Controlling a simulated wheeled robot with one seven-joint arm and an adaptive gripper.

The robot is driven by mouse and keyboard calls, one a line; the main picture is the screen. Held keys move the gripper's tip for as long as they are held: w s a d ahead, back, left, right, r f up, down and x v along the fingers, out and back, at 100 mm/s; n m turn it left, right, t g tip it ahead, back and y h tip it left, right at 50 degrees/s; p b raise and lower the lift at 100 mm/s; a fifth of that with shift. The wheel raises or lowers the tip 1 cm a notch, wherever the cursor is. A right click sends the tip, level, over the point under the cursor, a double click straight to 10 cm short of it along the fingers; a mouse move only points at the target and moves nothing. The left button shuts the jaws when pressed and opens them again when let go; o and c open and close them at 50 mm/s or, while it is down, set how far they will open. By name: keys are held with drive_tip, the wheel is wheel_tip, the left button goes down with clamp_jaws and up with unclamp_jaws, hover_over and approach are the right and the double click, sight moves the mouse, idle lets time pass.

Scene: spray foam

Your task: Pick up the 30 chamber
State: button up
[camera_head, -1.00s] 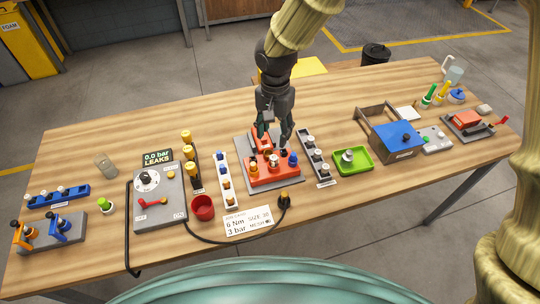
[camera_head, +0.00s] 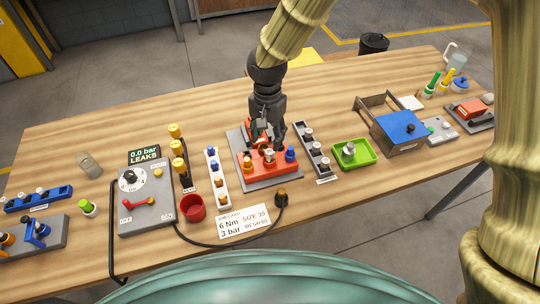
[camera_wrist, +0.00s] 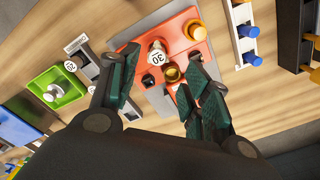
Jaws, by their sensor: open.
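A white-capped piece marked 30 (camera_wrist: 156,58) stands on the orange block (camera_wrist: 172,30) in the wrist view. It also shows as a small pale top (camera_head: 269,155) in the head view. A second piece marked 30 (camera_wrist: 108,60) is in the grey rack beside the block; I cannot tell which is the chamber. My gripper (camera_wrist: 164,58) is open above the block, with its fingers on either side of the first piece. No contact is visible. In the head view my gripper (camera_head: 268,142) hides the back of the block.
A grey rack (camera_head: 312,147) stands close right of the block, then a green tray (camera_head: 367,152). A white rack (camera_head: 216,178), a red cup (camera_head: 192,208) and a grey leak tester (camera_head: 146,198) stand left. A black cable and job card (camera_head: 244,220) lie in front.

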sight(269, 151)
wheel_tip(269, 151, down, 2)
drive_tip(key=shift+f, duration=0.1)
drive_tip(key=shift+s+d+f+p, duration=0.1)
drive_tip(key=shift+d+f+p, duration=0.1)
drive_tip(key=shift+f+p, duration=1.4)
drive_tip(key=shift+f, duration=1.1)
drive_tip(key=shift+c, duration=0.5)
clamp_jaws()
